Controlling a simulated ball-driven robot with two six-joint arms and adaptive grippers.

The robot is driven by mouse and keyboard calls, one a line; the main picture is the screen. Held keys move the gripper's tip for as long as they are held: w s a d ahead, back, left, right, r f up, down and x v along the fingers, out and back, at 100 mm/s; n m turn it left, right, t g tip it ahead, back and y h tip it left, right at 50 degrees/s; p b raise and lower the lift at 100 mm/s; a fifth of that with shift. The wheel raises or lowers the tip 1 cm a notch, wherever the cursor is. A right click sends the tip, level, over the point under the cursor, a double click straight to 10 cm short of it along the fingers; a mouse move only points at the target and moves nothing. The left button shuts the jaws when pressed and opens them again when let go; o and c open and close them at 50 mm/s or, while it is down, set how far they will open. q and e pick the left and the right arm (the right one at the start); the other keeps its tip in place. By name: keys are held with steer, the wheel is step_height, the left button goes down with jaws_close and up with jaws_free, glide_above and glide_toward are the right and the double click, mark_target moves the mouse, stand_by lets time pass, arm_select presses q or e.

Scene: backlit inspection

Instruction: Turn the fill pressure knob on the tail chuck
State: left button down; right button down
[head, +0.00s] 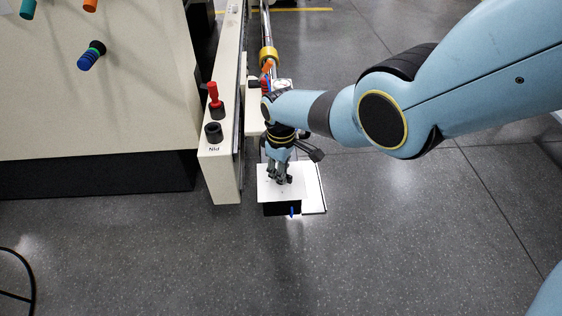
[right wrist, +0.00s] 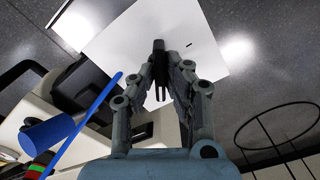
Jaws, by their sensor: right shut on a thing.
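My right gripper (head: 281,178) reaches down over a white plate (head: 312,196) on a black block (head: 281,209). Its fingers are shut on a small dark part, which I take to be the fill pressure knob. In the right wrist view my right gripper (right wrist: 158,92) closes around this dark knob (right wrist: 158,47) in front of the white plate (right wrist: 215,35). The fingers hide much of the knob, so its turn angle cannot be read. The tail chuck is not clearly told apart behind my arm. My left gripper is not in view.
A beige rail (head: 223,180) with a red pin (head: 215,95) and a black socket (head: 213,133) stands close left of my gripper. A beige cabinet (head: 90,130) with coloured handles lies farther left. A gold-ringed rod (head: 268,54) runs behind. Grey floor at right is clear.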

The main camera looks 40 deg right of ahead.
steer(key=m, duration=0.5)
steer(key=shift+m, duration=0.3)
steer(key=m, duration=0.5)
steer(key=shift+m+p, duration=0.3)
steer(key=shift+m, duration=0.3)
steer(key=c, duration=1.4)
jaws_free()
steer(key=shift+r, duration=0.1)
step_height(320, 180, up, 12)
steer(key=shift+f, duration=0.1)
